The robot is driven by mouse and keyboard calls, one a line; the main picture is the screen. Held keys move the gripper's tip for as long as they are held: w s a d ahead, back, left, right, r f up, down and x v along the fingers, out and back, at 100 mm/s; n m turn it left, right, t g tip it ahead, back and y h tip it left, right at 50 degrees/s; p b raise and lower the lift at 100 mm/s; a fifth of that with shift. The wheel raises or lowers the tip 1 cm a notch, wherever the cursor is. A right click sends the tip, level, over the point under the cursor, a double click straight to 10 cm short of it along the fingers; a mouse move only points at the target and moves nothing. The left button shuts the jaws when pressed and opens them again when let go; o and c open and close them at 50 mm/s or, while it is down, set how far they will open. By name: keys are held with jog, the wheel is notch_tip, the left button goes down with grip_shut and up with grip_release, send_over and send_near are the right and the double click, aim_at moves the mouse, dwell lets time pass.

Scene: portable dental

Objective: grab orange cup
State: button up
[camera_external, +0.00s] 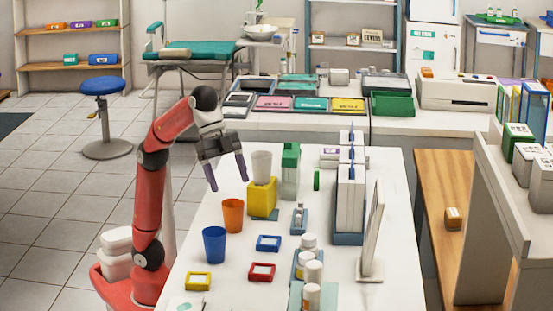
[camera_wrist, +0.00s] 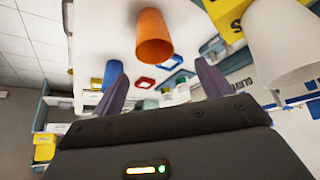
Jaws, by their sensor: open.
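The orange cup (camera_external: 232,215) stands upright on the white table, between a blue cup (camera_external: 214,245) and a yellow box (camera_external: 262,198). It also shows in the wrist view (camera_wrist: 153,38), beyond my fingertips and roughly centred between them. My gripper (camera_external: 228,178) is open and empty, held above the table just over and a little left of the orange cup. Its two dark fingers are spread apart in the wrist view (camera_wrist: 160,82). The fingers do not touch the cup.
A white cup (camera_external: 261,166) stands on the yellow box, close to my right finger. White bottles (camera_external: 313,272) and a green box (camera_external: 290,170) stand to the right.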

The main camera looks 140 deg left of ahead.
aim_at(239, 220)
notch_tip(239, 220, down, 2)
jog(key=shift+w+f, duration=0.1)
jog(key=b+x, duration=0.1)
jog(key=x, duration=0.1)
jog(key=b+x, duration=0.1)
jog(key=x, duration=0.1)
jog(key=b+x, duration=0.1)
jog(key=x, duration=0.2)
jog(key=shift+d+f, duration=0.1)
jog(key=shift+d, duration=0.2)
jog(key=c, duration=1)
